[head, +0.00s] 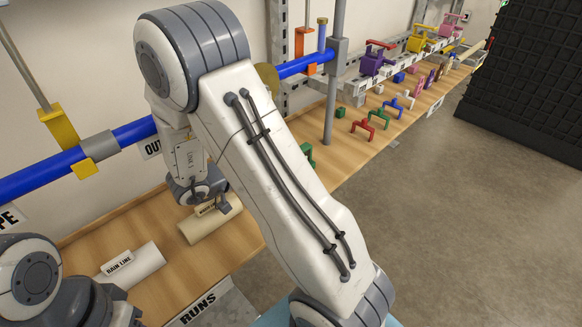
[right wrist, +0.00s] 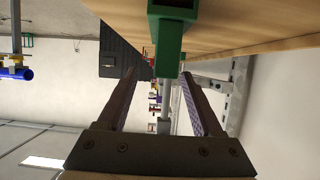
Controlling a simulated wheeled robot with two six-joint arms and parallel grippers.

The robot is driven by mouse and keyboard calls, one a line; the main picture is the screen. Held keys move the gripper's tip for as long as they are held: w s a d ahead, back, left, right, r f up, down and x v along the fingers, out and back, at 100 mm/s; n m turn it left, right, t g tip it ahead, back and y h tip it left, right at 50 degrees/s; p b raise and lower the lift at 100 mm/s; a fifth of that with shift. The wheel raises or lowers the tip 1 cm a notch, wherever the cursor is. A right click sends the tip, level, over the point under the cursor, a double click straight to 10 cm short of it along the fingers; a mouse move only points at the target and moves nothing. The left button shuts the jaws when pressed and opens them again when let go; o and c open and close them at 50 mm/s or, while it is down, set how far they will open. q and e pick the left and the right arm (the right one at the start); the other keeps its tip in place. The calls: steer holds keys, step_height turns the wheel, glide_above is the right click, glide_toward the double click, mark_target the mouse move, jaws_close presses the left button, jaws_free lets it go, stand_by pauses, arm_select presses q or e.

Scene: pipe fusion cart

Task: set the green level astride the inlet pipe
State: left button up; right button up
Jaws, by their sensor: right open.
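A green bracket-shaped piece, which looks like the green level (head: 308,154), shows in the head view on the wooden shelf, partly behind my right arm. In the right wrist view the green level (right wrist: 167,38) is large at the top centre, just beyond the fingertips. My right gripper (right wrist: 160,80) is open and empty, pointing along the shelf toward it. Its fingers are hidden behind my forearm in the head view. A blue pipe (head: 45,174) runs above the shelf; I cannot tell which stretch is the inlet. My left gripper is out of view; only its arm shows at lower left.
Pale pipe pieces (head: 140,265) with labels lie on the wooden shelf (head: 190,270). Red (head: 371,127) and blue (head: 392,107) bracket pieces stand farther along it. A grey upright post (head: 332,110) rises near the green piece. A yellow clamp (head: 62,130) grips the blue pipe. The floor at right is clear.

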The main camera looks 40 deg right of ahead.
mark_target(307, 149)
steer(key=x, duration=0.2)
steer(key=b+x, duration=0.1)
steer(key=x, duration=0.4)
steer(key=shift+w+a+f, duration=0.1)
steer(key=shift+w+f, duration=0.1)
steer(key=shift+w, duration=0.05)
jaws_close()
